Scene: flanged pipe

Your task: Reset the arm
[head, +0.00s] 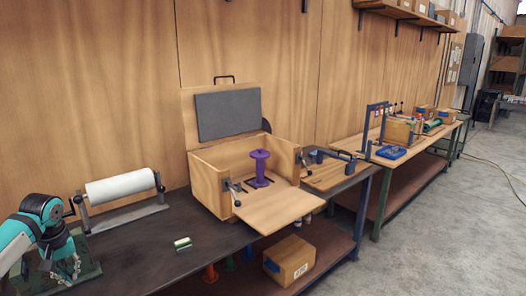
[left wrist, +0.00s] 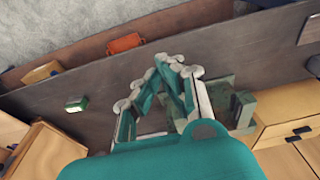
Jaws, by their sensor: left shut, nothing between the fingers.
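My left arm comes in at the lower left of the head view. Its left gripper (head: 72,278) is shut and empty, low over the left end of the dark workbench (head: 165,262). In the left wrist view the fingers of the left gripper (left wrist: 170,60) meet at the tips with nothing between them. A purple flanged pipe (head: 260,168) stands upright inside an open wooden box (head: 210,188) on the bench, well to the right of the gripper. My right gripper is not in view.
A white roll (head: 120,188) on a stand is behind the gripper. A small green and white block (head: 183,243) lies on the bench; it also shows in the left wrist view (left wrist: 75,103). A cardboard box (head: 291,262) sits on the lower shelf. The bench front between gripper and box is mostly clear.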

